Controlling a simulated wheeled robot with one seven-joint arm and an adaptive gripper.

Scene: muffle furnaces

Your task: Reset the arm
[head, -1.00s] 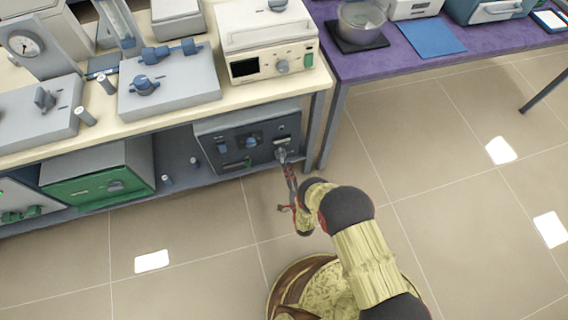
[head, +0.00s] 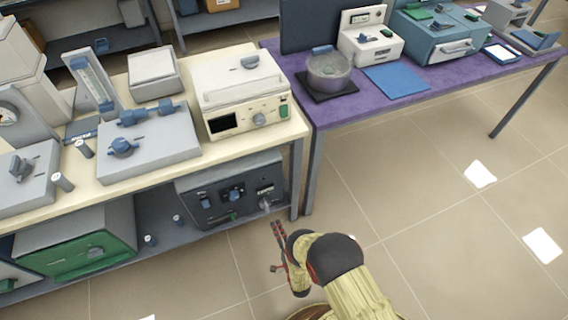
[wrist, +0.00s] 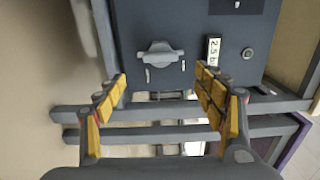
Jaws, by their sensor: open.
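My gripper (wrist: 161,100) is open and empty in the wrist view, its yellow-padded fingers apart. The dark furnace (head: 230,194) sits on that shelf, up and left of my gripper. They look apart.
A cream bench (head: 60,205) carries a cream furnace (head: 240,95) and grey devices. A green-fronted box (head: 75,255) sits on the lower shelf.

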